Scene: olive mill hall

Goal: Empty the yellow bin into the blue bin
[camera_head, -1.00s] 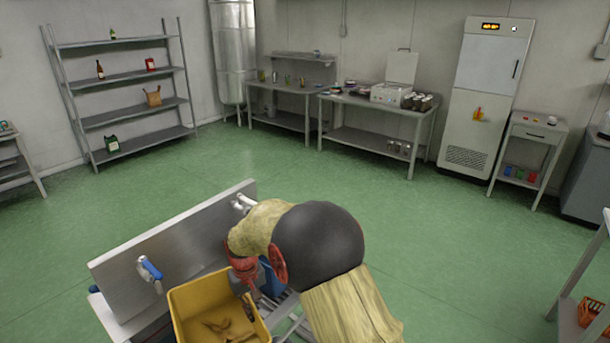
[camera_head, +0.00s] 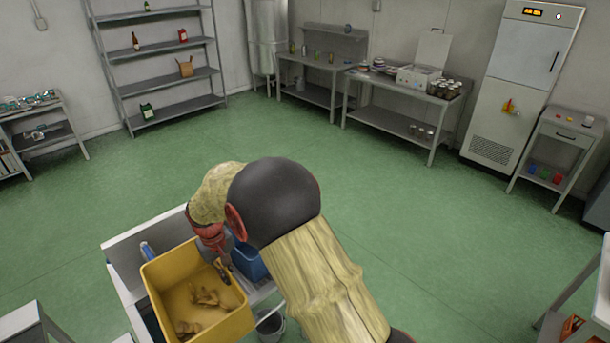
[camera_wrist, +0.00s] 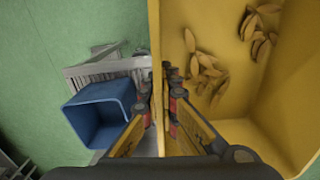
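My gripper (camera_head: 223,265) is at the bin's right wall. In the wrist view my gripper's fingers (camera_wrist: 160,90) straddle the yellow wall and close on it. The blue bin (camera_head: 250,262) stands just beyond, partly hidden by my arm. In the wrist view the blue bin (camera_wrist: 100,108) is left of the yellow wall, lower down, and looks empty inside.
The metal sink unit (camera_head: 128,243) has a blue-handled tap beside the yellow bin. A grey bucket (camera_head: 270,326) stands on the floor at the bottom. Shelves (camera_head: 165,82), worktables (camera_head: 400,105) and a tall cabinet (camera_head: 500,95) line the far walls. The green floor between is clear.

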